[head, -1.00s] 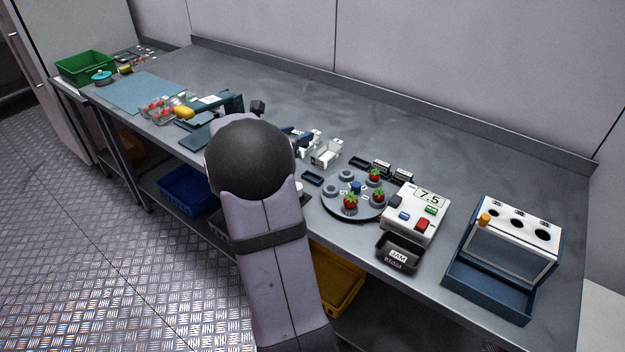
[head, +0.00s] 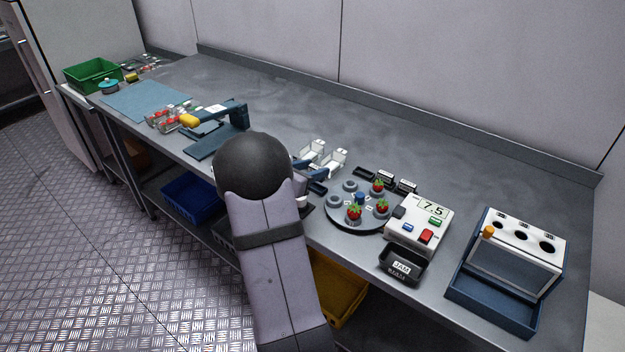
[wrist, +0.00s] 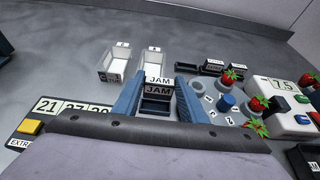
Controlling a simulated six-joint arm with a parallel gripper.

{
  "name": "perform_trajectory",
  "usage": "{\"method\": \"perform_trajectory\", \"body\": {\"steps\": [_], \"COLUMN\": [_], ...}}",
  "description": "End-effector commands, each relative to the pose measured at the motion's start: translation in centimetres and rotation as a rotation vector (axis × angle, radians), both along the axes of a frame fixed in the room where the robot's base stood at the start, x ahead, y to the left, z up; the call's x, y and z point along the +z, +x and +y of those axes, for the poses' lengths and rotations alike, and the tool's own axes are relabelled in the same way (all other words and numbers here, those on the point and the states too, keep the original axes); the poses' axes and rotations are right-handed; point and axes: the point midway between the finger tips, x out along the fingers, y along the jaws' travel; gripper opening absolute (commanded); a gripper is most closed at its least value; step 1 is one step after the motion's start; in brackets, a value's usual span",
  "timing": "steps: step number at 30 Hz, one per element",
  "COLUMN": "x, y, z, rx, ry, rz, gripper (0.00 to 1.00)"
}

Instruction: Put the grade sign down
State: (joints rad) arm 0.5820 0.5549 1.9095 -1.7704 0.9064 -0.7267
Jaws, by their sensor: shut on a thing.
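My gripper (wrist: 159,80) shows two blue fingers in the wrist view, shut on the grade sign (wrist: 158,89), a small dark block lettered JAM. The sign looks upright between the fingertips. A small dark open holder (wrist: 155,106) shows just below the sign between the fingers. I cannot tell whether the sign touches it. In the head view my arm hides most of the gripper and the sign; blue finger parts (head: 307,164) show beside the dark holder (head: 317,188).
Two white trays (head: 323,157) stand behind the gripper. Right of it are an empty dark holder (head: 363,174), two other signs (head: 396,182), a round turntable (head: 340,216) with strawberries, a scale (head: 418,220) reading 7.5 and a dark JAM bin (head: 403,264). The bench behind is clear.

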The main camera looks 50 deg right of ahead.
Motion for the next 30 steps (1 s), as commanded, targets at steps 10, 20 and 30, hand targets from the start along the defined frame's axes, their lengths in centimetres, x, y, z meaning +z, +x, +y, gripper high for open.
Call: {"method": "perform_trajectory", "body": {"steps": [10,20,30], "x": [-2.2,-3.8,-4.1], "y": [0.0,0.0,0.0], "z": [0.0,0.0,0.0], "rx": [0.0,0.001,0.001], "ry": [0.001,-0.001,-0.001], "rz": [0.004,0.0,0.0], "gripper": [0.17,0.17,0.48]}}
